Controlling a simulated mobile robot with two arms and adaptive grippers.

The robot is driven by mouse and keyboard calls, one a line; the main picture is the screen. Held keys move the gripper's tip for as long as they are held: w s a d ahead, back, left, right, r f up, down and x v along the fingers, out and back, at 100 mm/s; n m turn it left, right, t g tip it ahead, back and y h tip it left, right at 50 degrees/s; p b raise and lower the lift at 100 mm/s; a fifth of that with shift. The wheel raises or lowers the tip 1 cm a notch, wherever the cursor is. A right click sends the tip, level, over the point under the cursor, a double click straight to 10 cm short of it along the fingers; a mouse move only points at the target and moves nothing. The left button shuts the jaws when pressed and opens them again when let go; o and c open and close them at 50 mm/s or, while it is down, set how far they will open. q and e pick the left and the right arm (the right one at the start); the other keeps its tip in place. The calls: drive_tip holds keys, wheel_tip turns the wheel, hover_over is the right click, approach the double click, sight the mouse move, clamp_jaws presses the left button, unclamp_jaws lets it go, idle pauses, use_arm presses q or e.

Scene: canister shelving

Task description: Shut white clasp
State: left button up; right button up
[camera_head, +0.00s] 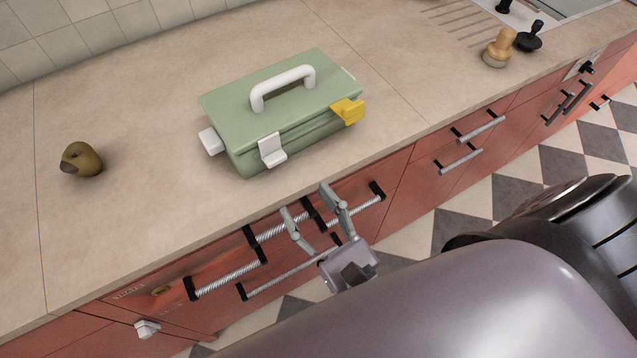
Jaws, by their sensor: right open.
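A green box (290,110) with its lid down sits on the countertop. A white handle (284,84) arches over the lid. A white clasp (271,149) is on the front face toward the left; its lower end juts outward, and I cannot tell if it is latched. Another white piece (211,141), like a clasp, sticks out from the box's left end. A yellow clasp (347,111) sticks out at the front right. My right gripper (308,203) is open and empty, in front of the counter edge, below and apart from the box. My left gripper is not in view.
An olive-brown bird-like ornament (82,160) stands on the counter at left. A wooden-handled brush (499,48) and a black object (530,36) stand at the back right. Red drawers with bar handles (461,160) lie below the counter edge. The counter around the box is clear.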

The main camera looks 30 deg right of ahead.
drive_tip(key=shift+s+d+f, duration=0.1)
drive_tip(key=shift+s+f, duration=0.05)
drive_tip(key=shift+s, duration=0.55)
drive_tip(key=shift+s+d+f, duration=0.1)
drive_tip(key=shift+s, duration=0.6)
